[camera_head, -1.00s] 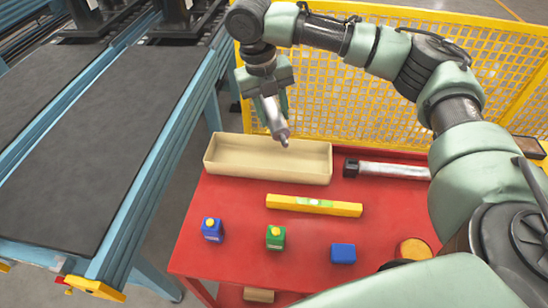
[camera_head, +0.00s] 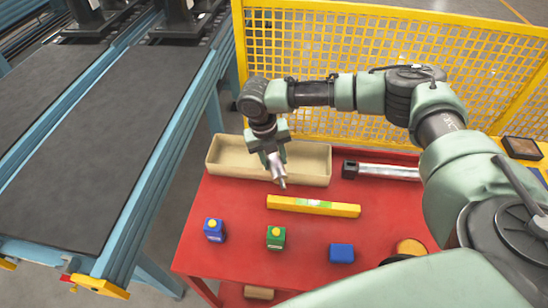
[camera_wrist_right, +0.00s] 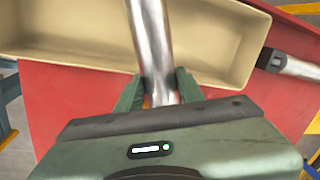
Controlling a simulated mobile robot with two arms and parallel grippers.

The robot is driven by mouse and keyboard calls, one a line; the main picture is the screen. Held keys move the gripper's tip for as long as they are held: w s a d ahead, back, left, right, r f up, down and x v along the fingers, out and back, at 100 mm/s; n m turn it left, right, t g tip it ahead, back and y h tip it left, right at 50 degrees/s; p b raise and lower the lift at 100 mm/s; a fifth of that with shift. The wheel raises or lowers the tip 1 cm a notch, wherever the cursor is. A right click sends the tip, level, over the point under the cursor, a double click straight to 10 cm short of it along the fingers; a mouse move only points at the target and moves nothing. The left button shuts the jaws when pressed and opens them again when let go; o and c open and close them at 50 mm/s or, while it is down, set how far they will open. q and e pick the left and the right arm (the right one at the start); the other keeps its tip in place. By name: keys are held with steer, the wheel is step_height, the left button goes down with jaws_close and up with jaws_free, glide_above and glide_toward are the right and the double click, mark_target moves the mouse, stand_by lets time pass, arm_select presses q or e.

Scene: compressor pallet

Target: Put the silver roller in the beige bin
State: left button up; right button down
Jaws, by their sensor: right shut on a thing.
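The silver roller (camera_head: 277,172) is a shiny metal cylinder held in my right gripper (camera_head: 273,155). In the right wrist view the roller (camera_wrist_right: 151,42) runs up between the two green fingers of the gripper (camera_wrist_right: 158,92), which are shut on it. The beige bin (camera_head: 225,155) is a long open tray at the back of the red table. The roller shows in front of the bin's inside and front wall; its exact height over the bin is hard to tell. The bin (camera_wrist_right: 215,40) fills the upper part of the wrist view and looks empty where visible. My left gripper is not in view.
A yellow mesh fence (camera_head: 390,60) stands behind.

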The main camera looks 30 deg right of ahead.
stand_by(0.3)
steer(key=shift+f, duration=0.5)
steer(key=c, duration=0.9)
jaws_free()
steer(key=shift+s, duration=0.1)
steer(key=shift+f, duration=0.1)
steer(key=shift+s+a, duration=0.1)
steer(key=shift+a, duration=0.05)
step_height(320, 180, up, 13)
steer(key=a+b, duration=0.2)
steer(key=shift+w, duration=0.45)
